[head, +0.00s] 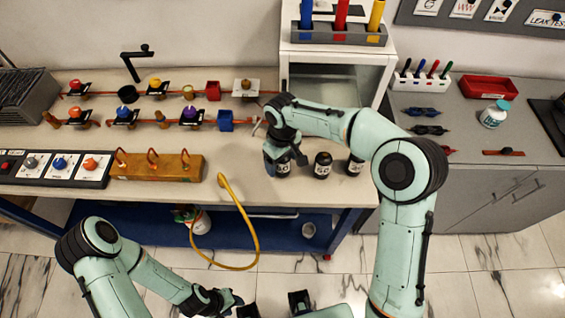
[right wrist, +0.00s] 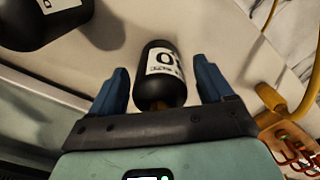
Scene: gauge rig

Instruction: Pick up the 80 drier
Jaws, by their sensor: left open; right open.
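Three small black driers with white labels stand in a row at the table's front edge in the head view: a left one (head: 281,168), a middle one (head: 322,166) and a right one (head: 355,165). My right gripper (head: 282,158) is at the left drier and partly covers it. In the right wrist view a drier (right wrist: 158,68) sits between my open blue fingers, with gaps on both sides. Its label shows a 0; the rest is cut off. A second drier (right wrist: 45,20) is at the upper left. My left gripper (head: 228,300) is low, away from the table.
A yellow hose (head: 257,235) hangs over the front edge, left of the driers. A wooden block with hooks (head: 155,166) and a blue cup (head: 225,120) stand further left. A glass-fronted cabinet (head: 335,85) rises behind the driers. A side counter (head: 455,125) holds a red tray (head: 487,88).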

